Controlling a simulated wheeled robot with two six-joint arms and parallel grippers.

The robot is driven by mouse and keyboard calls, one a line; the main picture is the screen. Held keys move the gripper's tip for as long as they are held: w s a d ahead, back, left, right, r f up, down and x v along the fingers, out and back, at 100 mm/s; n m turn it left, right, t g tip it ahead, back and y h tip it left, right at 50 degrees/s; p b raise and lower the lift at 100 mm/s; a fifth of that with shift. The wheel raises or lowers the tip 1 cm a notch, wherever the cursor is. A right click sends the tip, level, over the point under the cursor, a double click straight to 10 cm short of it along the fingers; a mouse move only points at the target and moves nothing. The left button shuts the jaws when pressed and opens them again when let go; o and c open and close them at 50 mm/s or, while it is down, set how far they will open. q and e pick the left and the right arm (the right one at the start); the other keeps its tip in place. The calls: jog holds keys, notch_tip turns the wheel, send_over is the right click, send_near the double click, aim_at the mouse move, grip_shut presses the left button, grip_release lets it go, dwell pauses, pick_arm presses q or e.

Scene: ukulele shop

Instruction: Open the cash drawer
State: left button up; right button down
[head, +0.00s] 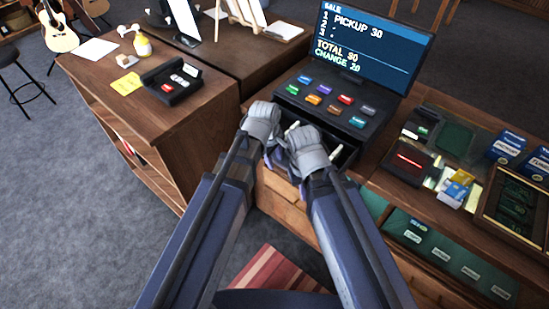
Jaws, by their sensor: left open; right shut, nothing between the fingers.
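The cash register (335,100) is a dark block with rows of coloured keys, standing on the wooden counter. Below its keys is the cash drawer (346,160), at the front of the register. A dark recess shows there, so the drawer looks at least partly out; my grippers hide much of its front. My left gripper (262,125) is open at the left part of the drawer front. My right gripper (306,150) is shut and empty, just right of and lower than the left one. Whether either touches the drawer I cannot tell.
A screen (375,45) showing a sale stands behind the register. A card reader (408,160) and small boxes (507,147) sit to the right. A black open case (172,82) lies on the left counter. Grey floor (70,200) is free at left.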

pick_arm(q)
jog(key=shift+r, duration=0.1)
notch_tip(320, 180, up, 8)
jog(key=s+p, duration=0.1)
jog(key=p, duration=0.6)
jog(key=shift+a+f+p, duration=0.25)
jog(key=shift+a+p, duration=0.1)
jog(key=shift+a, duration=0.05)
jog(key=s+a+m+y, duration=0.1)
jog(key=s+a+m, duration=0.4)
jog(key=a+m, duration=0.7)
jog(key=s+d+f+m+g+b, duration=0.1)
jog(key=s+d+f+b, duration=0.1)
jog(key=d+f+b, duration=0.3)
jog(key=s+d+f+m+y+b, duration=0.1)
jog(key=s+d+f+b, duration=0.2)
jog(key=d+f+b, duration=0.2)
jog(key=shift+s+f+m+g+b, duration=0.35)
jog(key=shift+f+m+g, duration=0.05)
jog(key=shift+f, duration=0.05)
jog(key=shift+d+y, duration=0.1)
jog(key=shift+y, duration=0.2)
